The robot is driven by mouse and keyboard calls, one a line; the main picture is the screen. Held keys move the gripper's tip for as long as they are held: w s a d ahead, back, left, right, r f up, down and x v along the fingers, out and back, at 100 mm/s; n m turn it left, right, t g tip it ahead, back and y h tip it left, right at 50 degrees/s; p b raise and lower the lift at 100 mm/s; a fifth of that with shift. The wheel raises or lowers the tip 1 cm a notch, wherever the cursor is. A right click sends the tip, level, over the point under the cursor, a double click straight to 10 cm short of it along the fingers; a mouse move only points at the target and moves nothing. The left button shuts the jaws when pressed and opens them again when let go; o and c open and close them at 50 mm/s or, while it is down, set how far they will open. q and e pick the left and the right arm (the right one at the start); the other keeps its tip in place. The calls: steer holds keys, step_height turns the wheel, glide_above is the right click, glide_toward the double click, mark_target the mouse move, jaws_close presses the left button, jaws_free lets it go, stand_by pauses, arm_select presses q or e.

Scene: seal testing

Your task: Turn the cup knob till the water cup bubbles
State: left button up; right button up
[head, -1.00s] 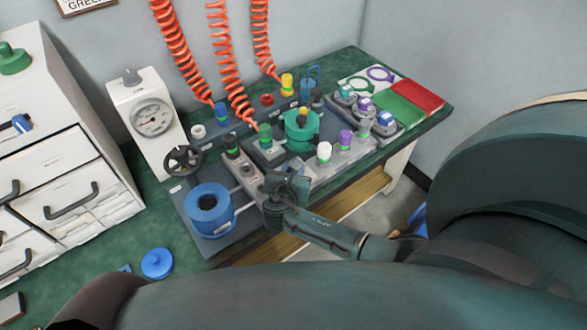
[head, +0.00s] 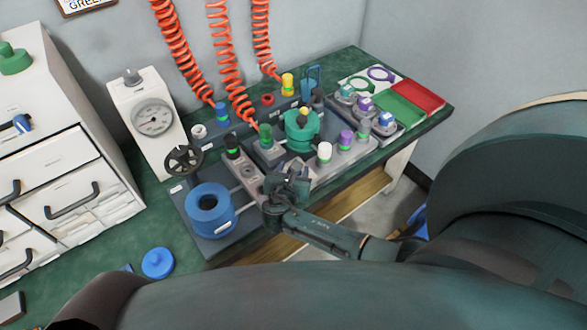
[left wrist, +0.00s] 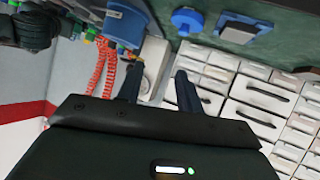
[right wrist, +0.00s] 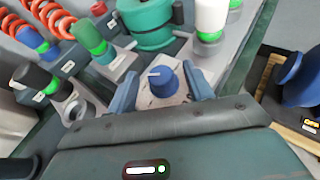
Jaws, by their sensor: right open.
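A blue knob with a white pointer line (right wrist: 163,80) stands on a grey block in the right wrist view. My right gripper (right wrist: 166,86) is open, with one finger on either side of the knob; I cannot tell whether they touch it. In the head view my right gripper (head: 289,184) hides the knob. A round blue cup with a dark central opening (head: 209,209) stands at the console's front left; bubbles inside cannot be made out. My left gripper (left wrist: 160,85) is open and empty in the left wrist view, where a blue cup (left wrist: 125,25) shows beyond it.
A green vessel (head: 301,130) and a white-capped valve (head: 324,152) stand close to my right gripper. A black handwheel (head: 184,160) and a gauge box (head: 152,116) are behind the blue cup. A blue lid (head: 157,263) lies on the green tabletop.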

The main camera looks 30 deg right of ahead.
arm_select(q)
steer(key=shift+s+r+p, duration=0.1)
steer(key=shift+r+p, duration=0.35)
steer(key=shift+p, duration=0.45)
arm_select(e)
steer(key=v, duration=1.2)
steer(key=shift+s+a, duration=0.15)
steer(key=shift+a, duration=0.1)
arm_select(q)
steer(key=shift+r, duration=0.1)
arm_select(e)
steer(key=shift+r, duration=0.15)
